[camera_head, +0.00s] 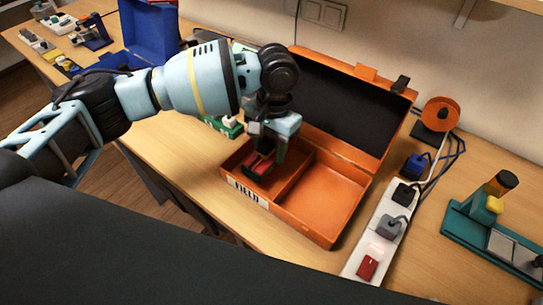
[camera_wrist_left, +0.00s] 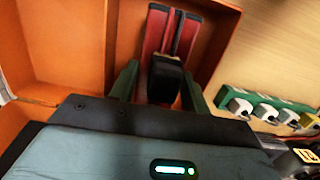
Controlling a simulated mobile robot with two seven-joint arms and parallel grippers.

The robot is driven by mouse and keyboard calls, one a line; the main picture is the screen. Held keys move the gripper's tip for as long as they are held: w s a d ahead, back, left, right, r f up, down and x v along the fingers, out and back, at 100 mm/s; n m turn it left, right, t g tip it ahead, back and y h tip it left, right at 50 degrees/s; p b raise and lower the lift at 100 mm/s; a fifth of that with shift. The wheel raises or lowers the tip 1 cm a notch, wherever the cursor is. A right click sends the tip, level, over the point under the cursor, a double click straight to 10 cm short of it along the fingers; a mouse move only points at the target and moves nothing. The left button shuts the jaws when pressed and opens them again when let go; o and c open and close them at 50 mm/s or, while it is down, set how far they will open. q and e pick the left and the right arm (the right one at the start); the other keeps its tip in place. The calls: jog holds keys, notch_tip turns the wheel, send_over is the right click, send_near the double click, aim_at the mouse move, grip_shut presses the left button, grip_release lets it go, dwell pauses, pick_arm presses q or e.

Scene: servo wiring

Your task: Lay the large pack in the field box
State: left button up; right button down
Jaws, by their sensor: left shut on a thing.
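The orange field box (camera_head: 322,207), with a FIELD label on its front, stands open on the table. Its lid is raised at the back, and a divider splits the tray into a left and a right compartment. My left gripper (camera_head: 266,155) reaches down into the left compartment and is shut on a red and black pack (camera_head: 259,166). In the left wrist view the pack (camera_wrist_left: 183,35) shows its black end between the two fingers (camera_wrist_left: 160,88). I cannot tell whether the pack touches the box floor. The right compartment is empty. My right gripper is not in view.
A white power strip (camera_head: 381,222) with plugs and a red switch lies right of the box. Beyond it are an orange reel (camera_head: 441,113) and a teal device (camera_head: 482,232). A green strip with white plugs (camera_wrist_left: 268,105) lies close to the box. A blue case (camera_head: 150,35) stands at back left.

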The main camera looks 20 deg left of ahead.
aim_at(270, 157)
pick_arm(q)
jog(key=shift+f, duration=1.75)
jog(key=shift+f, duration=0.15)
jog(key=o, duration=1.5)
jog(key=r, duration=0.4)
jog(key=w+r, duration=0.1)
jog(key=r, duration=0.7)
jog(key=shift+w+d, duration=0.2)
jog(key=shift+d, duration=0.05)
